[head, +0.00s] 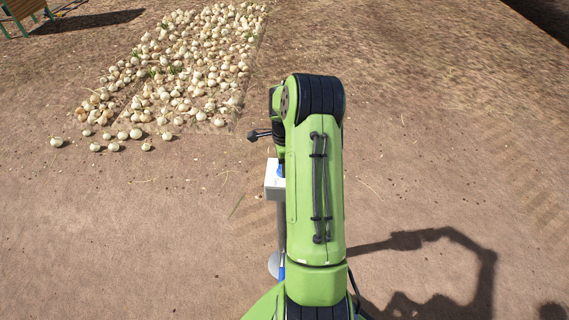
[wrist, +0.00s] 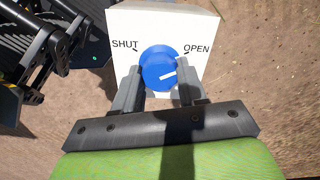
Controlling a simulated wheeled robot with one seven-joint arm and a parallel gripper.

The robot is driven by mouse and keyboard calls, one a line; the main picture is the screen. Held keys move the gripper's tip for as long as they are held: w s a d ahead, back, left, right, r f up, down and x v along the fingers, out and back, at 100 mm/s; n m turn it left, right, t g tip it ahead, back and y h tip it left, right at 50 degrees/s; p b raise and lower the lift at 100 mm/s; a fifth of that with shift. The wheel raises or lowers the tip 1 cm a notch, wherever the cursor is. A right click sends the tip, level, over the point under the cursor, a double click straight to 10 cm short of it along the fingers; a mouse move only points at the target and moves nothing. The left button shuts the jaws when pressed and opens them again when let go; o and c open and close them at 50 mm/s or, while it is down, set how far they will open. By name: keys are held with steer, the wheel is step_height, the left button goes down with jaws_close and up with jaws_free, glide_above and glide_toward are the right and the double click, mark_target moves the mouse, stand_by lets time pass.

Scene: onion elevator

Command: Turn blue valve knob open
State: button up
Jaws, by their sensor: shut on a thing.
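The blue valve knob (wrist: 158,68) is on the face of a white box marked SHUT on the left and OPEN on the right. Its white pointer line lies on the right part of the knob, slanting a little upward to the right, below the OPEN label. My gripper (wrist: 160,80) has one finger on each side of the knob and is shut on it. In the head view the white box (head: 274,186) stands on a grey post, partly hidden by my green arm. The knob shows there only as a small blue patch.
Many pale onions (head: 190,65) lie in a heap at the upper left, with several loose ones at its near edge. Dark machinery (wrist: 50,60) stands left of the box in the wrist view. Bare dirt to the right is open.

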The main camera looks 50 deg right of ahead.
stand_by(0.3)
steer(key=o, duration=1.1)
steer(key=shift+c, duration=0.2)
step_height(320, 180, up, 16)
steer(key=p, duration=0.4)
steer(key=shift+f, duration=0.1)
